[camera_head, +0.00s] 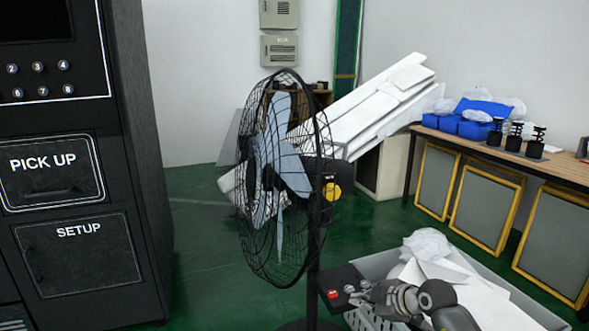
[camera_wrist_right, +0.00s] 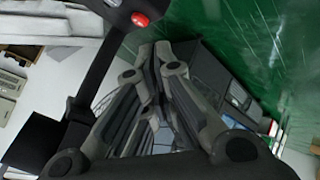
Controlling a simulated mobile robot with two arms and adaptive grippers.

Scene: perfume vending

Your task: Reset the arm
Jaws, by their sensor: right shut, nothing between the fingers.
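My right gripper (camera_head: 358,293) is low in the head view, right of the fan pole, with its fingers pointing left. Its fingers are shut with nothing between them. In the right wrist view the two grey fingers of this gripper (camera_wrist_right: 156,62) come together at their tips. The gripper overlaps a black box with a red button (camera_head: 333,294) in the head view; I cannot tell whether they touch. My left gripper does not show.
A black standing fan (camera_head: 280,170) is in the middle. A dark vending machine (camera_head: 84,255) with PICK UP and SETUP panels stands at left. A grey crate (camera_head: 374,267) of white scraps lies behind my right arm. A workbench (camera_head: 470,147) runs along the right. Green floor is clear between machine and fan.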

